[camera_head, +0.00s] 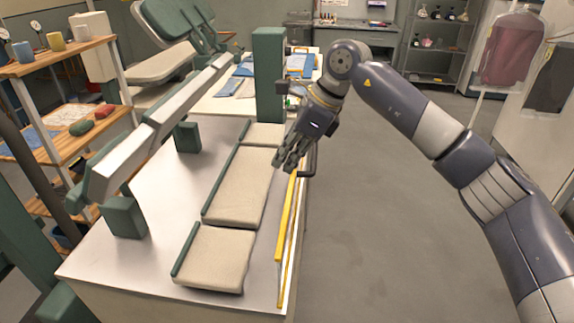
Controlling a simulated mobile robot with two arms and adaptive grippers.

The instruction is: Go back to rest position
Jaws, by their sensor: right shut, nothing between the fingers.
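My right gripper (291,158) hangs at the end of my right arm, which comes in from the right side of the head view. Its fingers point down and look closed, with nothing seen between them. It is over the right edge of the white table (150,240), close to the beige padded panels (238,186). I cannot tell from this view whether it touches them. My left gripper does not show.
A green post (268,75) stands on the table behind the gripper. A long grey bar (160,125) runs along the table's left side. A yellow strip (286,232) follows the right edge. Wooden shelves (60,60) are at left. The floor (385,220) at right is clear. Garments (510,48) hang far right.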

